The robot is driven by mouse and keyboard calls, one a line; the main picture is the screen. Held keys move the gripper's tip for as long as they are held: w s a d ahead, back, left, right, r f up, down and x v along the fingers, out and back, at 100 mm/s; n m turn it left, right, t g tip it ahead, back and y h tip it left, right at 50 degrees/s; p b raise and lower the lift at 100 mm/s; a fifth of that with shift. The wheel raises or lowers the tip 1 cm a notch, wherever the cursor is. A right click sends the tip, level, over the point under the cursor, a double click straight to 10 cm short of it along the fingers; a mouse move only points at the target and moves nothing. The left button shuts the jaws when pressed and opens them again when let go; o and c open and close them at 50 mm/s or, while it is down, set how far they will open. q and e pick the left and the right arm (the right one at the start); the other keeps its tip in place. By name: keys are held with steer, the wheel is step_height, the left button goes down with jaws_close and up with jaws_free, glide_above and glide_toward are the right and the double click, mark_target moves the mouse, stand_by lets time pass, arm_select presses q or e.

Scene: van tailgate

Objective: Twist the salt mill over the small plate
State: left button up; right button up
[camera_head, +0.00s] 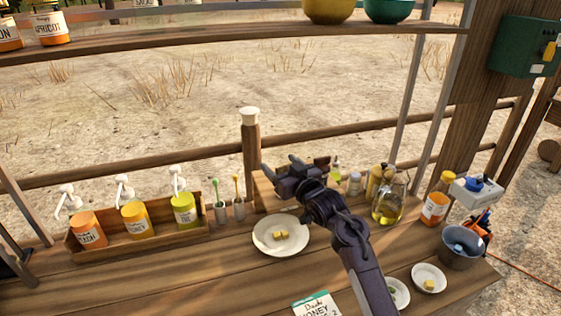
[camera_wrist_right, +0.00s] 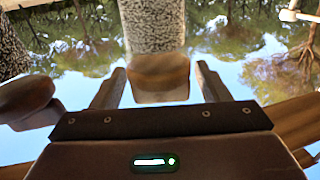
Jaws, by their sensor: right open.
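My right gripper (camera_head: 281,164) is open above the back of the counter, behind the white plate. In the right wrist view a mill-like thing with a brown wooden cap (camera_wrist_right: 158,78) and a speckled grey body (camera_wrist_right: 152,25) stands between the open fingers, with gaps at both sides. A similar speckled thing is at the left edge (camera_wrist_right: 10,45). I cannot tell which is salt. In the head view the gripper and arm largely hide this spot. A white plate (camera_head: 262,243) holds yellowish cubes. A smaller plate (camera_head: 441,276) sits at front right. My left gripper is out of view.
A wooden caddy (camera_head: 160,244) with pump bottles stands at left. An oil jug (camera_head: 389,198), a jar (camera_head: 436,207) and a dark bucket (camera_head: 463,243) stand at right. A shelf (camera_head: 200,38) spans above. Bare counter lies left of the honey card (camera_head: 316,304).

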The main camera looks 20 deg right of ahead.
steer(key=shift+w, duration=0.25)
steer(key=shift+a+r, duration=0.1)
steer(key=shift+a, duration=0.05)
steer(key=c, duration=1)
steer(key=shift+m+t+h, duration=0.3)
steer(key=shift+m+h, duration=0.9)
steer(key=shift+h, duration=0.7)
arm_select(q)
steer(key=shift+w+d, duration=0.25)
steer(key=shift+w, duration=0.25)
arm_select(e)
steer(key=shift+d+m+h, duration=0.2)
steer(key=shift+m+h, duration=0.3)
steer(key=shift+h, duration=0.3)
steer(key=shift+d+m+h, duration=0.2)
steer(key=shift+m+h, duration=0.3)
steer(key=shift+h, duration=0.3)
steer(key=o, duration=1)
